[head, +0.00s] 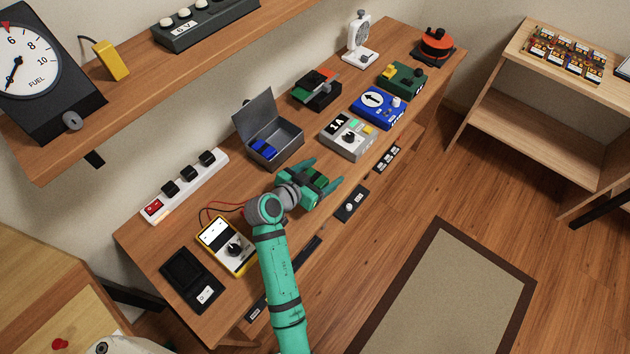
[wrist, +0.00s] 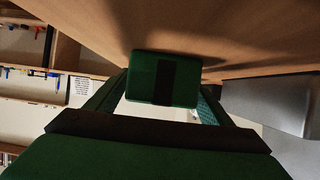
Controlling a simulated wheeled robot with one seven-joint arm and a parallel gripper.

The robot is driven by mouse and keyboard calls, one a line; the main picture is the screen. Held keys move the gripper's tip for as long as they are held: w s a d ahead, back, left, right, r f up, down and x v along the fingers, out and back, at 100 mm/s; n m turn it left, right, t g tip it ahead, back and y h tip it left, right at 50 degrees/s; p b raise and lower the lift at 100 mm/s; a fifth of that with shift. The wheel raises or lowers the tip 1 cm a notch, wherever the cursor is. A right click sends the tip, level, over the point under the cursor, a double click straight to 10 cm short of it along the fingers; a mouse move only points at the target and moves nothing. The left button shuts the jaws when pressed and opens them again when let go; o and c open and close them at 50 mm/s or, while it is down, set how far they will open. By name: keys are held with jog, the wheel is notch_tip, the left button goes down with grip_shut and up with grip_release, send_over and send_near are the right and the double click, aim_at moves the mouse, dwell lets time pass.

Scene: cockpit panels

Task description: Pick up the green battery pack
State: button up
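The green battery pack (wrist: 145,80) has a black band down its middle. In the wrist view it sits straight ahead, between the two fingers and close to the wooden table surface. In the head view the pack (head: 317,180) shows as a dark green and black block between the fingers. My gripper (head: 328,171) reaches over the front part of the table, with its teal fingers spread on either side of the pack. I cannot tell whether the fingertips touch it. The pack partly hides the fingertips in the wrist view (wrist: 164,88).
Behind the gripper stands an open grey metal box (head: 275,147) with a blue block inside. A grey device with a dial (head: 347,136) is to the right. A yellow multimeter (head: 226,246) is to the left. A black switch plate (head: 351,205) is on the table's front edge.

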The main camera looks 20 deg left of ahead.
jog(key=c, duration=1)
jog(key=shift+c, duration=0.4)
jog(key=shift+r, duration=0.15)
